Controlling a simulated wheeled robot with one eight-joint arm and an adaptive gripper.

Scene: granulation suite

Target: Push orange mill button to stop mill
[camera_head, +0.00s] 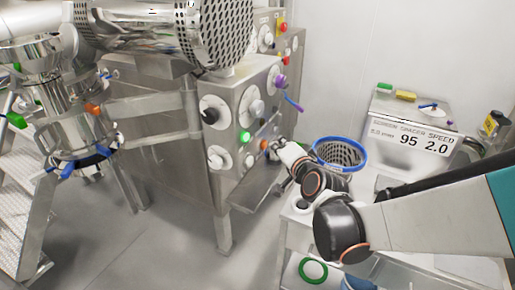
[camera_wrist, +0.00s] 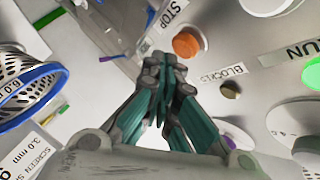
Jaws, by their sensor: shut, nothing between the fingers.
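The orange mill button (camera_head: 264,145) is on the steel control panel, below and right of the green button (camera_head: 245,137). In the wrist view the orange button (camera_wrist: 186,43) is round, beside a STOP label (camera_wrist: 172,14). My gripper (camera_wrist: 166,62) is shut and empty, its tips pointing at the panel just short of and slightly left of the button in the picture. In the head view my gripper (camera_head: 280,145) is close to the button's right side. I cannot tell whether the tips touch it.
The green button (camera_wrist: 312,74) by the RUN label and several dials share the panel. A purple-handled lever (camera_head: 292,102) sticks out above my gripper. A blue-rimmed mesh basket (camera_head: 340,153) stands on the bench to the right, close to my arm.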

